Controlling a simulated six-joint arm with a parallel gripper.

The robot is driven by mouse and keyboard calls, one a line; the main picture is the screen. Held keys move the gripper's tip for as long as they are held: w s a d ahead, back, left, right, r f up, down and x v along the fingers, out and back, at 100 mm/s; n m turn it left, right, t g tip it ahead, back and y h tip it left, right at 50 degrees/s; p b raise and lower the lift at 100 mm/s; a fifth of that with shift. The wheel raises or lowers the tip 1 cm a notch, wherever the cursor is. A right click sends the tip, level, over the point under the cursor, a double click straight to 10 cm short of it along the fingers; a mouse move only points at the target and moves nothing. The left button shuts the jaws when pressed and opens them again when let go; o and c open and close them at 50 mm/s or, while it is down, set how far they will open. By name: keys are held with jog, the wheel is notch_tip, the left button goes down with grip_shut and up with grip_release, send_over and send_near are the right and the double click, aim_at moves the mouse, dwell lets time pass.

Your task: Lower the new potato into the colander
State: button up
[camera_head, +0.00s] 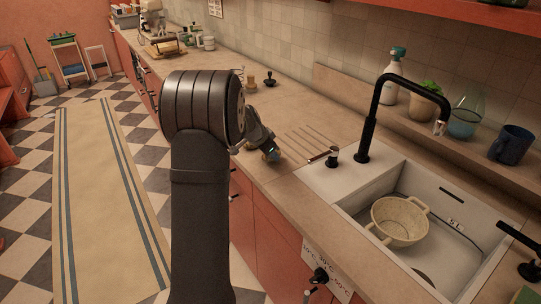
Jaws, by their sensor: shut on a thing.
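The cream colander (401,220) with two loop handles sits in the white sink (358,207) at the right. It looks empty. My gripper (268,152) is over the wooden counter, left of the sink and well apart from the colander. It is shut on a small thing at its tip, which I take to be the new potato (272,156). The potato is tiny in view and mostly hidden by the fingers. My dark arm hides part of the counter edge and cabinets.
A black tap (371,122) arches over the sink's back edge. A ledge behind the sink bears a white bottle (392,78), a plant, a glass vessel and a dark blue mug (511,144).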

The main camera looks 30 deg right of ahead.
jog(key=r, duration=0.8)
jog(key=shift+s+d+r, duration=0.15)
jog(key=shift+s+r, duration=0.05)
jog(key=shift+r, duration=0.15)
jog(key=s+d+f, duration=0.1)
jog(key=s+d, duration=0.4)
jog(key=s, duration=0.3)
jog(key=s+d+f, duration=0.2)
jog(key=s+d, duration=0.3)
jog(key=s, duration=0.3)
jog(key=s+d+f, duration=0.1)
jog(key=s+d, duration=0.4)
jog(key=s, duration=0.2)
jog(key=shift+s+d+f, duration=0.15)
jog(key=shift+s+d, duration=0.05)
jog(key=shift+s, duration=0.2)
jog(key=s+d+f, duration=0.4)
jog(key=s+d, duration=0.1)
jog(key=s, duration=0.3)
jog(key=s+d+f, duration=0.5)
jog(key=s, duration=0.3)
jog(key=shift+d+f, duration=0.2)
jog(key=shift+d, duration=0.05)
jog(key=shift+d, duration=0.15)
jog(key=shift+w+d, duration=0.15)
jog(key=shift+d, duration=0.1)
